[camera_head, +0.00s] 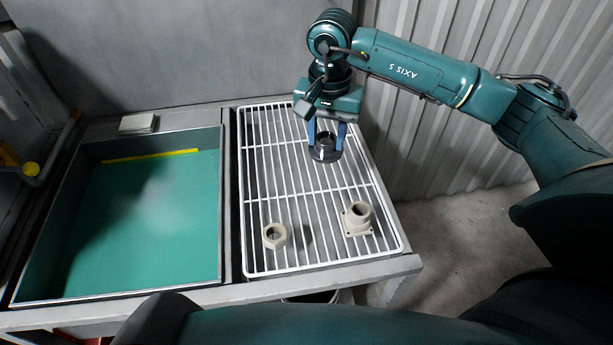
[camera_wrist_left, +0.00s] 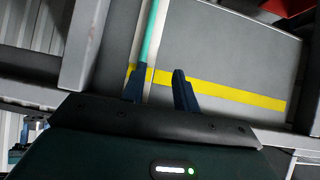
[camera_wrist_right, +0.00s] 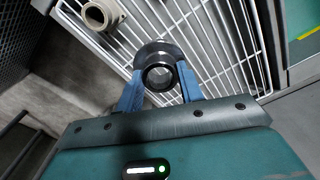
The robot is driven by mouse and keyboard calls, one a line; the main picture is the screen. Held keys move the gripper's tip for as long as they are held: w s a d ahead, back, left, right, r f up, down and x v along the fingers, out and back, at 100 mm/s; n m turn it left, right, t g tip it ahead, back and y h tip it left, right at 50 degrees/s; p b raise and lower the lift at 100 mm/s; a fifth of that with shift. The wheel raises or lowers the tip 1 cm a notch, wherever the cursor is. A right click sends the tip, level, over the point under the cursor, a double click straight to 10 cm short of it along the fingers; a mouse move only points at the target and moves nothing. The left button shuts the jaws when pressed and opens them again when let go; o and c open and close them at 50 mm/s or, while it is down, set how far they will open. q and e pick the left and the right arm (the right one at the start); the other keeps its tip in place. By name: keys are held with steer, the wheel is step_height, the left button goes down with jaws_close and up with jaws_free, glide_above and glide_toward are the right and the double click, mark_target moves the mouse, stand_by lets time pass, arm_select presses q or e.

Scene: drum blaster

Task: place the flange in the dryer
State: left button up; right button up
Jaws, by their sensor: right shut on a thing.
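My right gripper (camera_head: 326,143) points down over the far right part of the white wire rack (camera_head: 243,196). It is shut on a dark, ring-shaped flange (camera_head: 324,153), which also shows between the blue fingertips in the right wrist view (camera_wrist_right: 159,68). The flange's hole faces up, and it is at or just above the wires; I cannot tell if it touches them. My left gripper (camera_wrist_left: 160,86) is open and empty in the left wrist view, over a grey surface with a yellow stripe. I cannot tell for certain which thing is the dryer.
A beige nut-like ring (camera_head: 274,236) and a beige fitting with a square base (camera_head: 357,219) are on the rack's near part. A teal-floored basin (camera_head: 120,230) lies left of the rack. A small light block (camera_head: 137,123) is on its back edge. A corrugated wall (camera_head: 420,140) stands at right.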

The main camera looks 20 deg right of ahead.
steer(key=w+d+f+m+b, duration=0.2)
steer(key=w+d+m, duration=0.2)
steer(key=w+m, duration=0.15)
steer(key=shift+m, duration=0.35)
steer(key=f, duration=0.3)
steer(key=f+p, duration=0.1)
steer(key=f, duration=0.5)
steer(key=shift+s+d+f+p, duration=0.25)
steer(key=shift+s+p, duration=0.05)
steer(key=shift+s, duration=0.05)
steer(key=shift+f, duration=0.2)
steer(key=o, duration=1.2)
steer(key=shift+o, duration=0.2)
